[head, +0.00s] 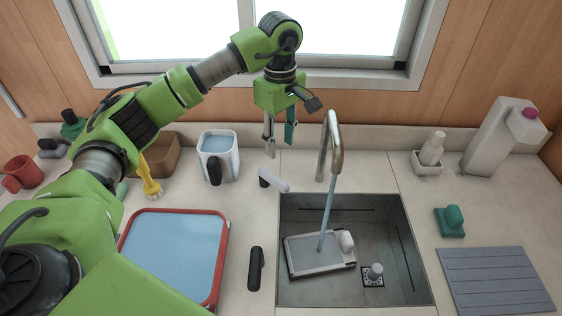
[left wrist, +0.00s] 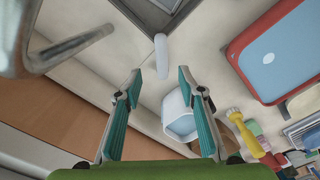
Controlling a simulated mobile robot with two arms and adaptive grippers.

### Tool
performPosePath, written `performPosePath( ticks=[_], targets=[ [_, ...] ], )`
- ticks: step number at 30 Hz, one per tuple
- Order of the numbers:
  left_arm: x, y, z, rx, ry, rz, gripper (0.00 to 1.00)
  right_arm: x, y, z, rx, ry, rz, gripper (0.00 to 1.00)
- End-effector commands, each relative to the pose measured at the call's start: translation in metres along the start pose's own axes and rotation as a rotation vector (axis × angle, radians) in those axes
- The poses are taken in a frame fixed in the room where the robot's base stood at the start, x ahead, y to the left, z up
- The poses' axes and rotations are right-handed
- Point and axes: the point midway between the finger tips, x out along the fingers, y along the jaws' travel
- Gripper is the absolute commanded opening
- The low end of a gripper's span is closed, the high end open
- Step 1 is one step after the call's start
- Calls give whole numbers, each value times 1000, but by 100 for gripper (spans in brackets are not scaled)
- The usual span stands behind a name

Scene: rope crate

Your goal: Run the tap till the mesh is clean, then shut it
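The tap (head: 335,145) arches over the sink, and a stream of water (head: 328,210) runs from its spout. The stream lands on the mesh (head: 308,258), a flat grey panel in a pale frame lying slightly tilted in the sink (head: 400,240). I cannot tell whether dirt is left on it. A white lever (head: 273,181) with a dark end lies left of the tap. My left gripper (head: 280,135) is open and empty, above the counter behind the lever. In the left wrist view, the lever (left wrist: 161,55) shows beyond the open fingertips (left wrist: 159,80). My right gripper is out of view.
A white jug (head: 220,150) stands left of the lever, near a yellow brush (head: 150,178). A red-rimmed tray (head: 226,250) and a black handle-like object (head: 256,268) lie left of the sink. A ribbed grey mat (head: 495,280) lies right.

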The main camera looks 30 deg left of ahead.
Motion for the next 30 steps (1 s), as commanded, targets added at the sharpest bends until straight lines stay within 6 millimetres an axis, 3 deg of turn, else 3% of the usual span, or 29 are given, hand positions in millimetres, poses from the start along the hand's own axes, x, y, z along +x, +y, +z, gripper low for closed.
performPosePath(
  ticks=[3, 8, 21, 30],
  targets=[
    [7, 0, 0, 0, -1, -3, 36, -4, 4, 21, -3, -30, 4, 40],
    [30, -2, 0, 0, -1, -6, 36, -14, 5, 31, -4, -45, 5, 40],
    [117, -1, 1, -1, -2, -4, 36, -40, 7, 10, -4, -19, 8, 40],
    [138, 0, 0, -1, -1, 0, 36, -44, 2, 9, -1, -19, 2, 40]
  ],
)
